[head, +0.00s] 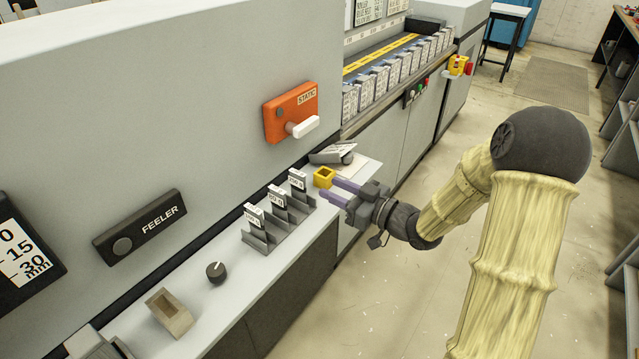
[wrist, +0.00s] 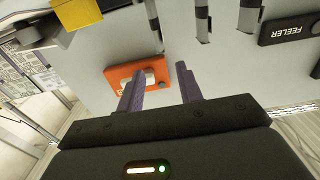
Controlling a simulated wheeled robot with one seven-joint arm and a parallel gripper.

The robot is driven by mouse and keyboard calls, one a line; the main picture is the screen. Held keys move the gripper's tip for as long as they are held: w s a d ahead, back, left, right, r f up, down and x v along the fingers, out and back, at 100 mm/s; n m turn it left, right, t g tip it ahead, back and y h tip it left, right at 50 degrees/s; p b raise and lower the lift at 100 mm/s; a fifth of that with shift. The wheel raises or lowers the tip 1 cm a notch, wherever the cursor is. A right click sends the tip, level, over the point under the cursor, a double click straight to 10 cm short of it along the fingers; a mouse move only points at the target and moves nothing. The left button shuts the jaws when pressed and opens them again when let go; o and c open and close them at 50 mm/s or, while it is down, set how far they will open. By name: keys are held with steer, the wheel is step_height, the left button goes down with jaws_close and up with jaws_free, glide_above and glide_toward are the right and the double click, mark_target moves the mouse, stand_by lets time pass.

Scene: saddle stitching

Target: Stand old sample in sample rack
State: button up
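The sample rack (head: 280,222) is a dark grey stand with several upright dividers on the light ledge. I cannot tell which is the old sample. My gripper (head: 331,191) is just right of the rack's far end, beside a small yellow open box (head: 323,178). In the wrist view its two fingers (wrist: 160,85) are apart with nothing seen between them. That view also shows the yellow box (wrist: 76,12) and parts of the rack at the top.
A dark device with a printed sheet (head: 334,153) lies beyond the yellow box. An orange block with a white handle (head: 291,113) and the FEELER block (head: 140,227) stick out from the machine wall. A knob (head: 215,272) and a beige holder (head: 169,312) are nearer. The floor on the right is open.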

steer(key=shift+s+d, duration=0.35)
steer(key=shift+w+f, duration=0.1)
stand_by(0.3)
steer(key=s+d+f+m+g+h, duration=0.25)
steer(key=d+f+m+h, duration=0.4)
steer(key=h, duration=0.55)
steer(key=s+d+m+g+h, duration=0.1)
steer(key=s+m+g, duration=0.3)
steer(key=s, duration=1.3)
steer(key=shift+s+d+f+g+h, duration=0.25)
steer(key=shift+d+g+h, duration=0.25)
steer(key=shift+g, duration=0.45)
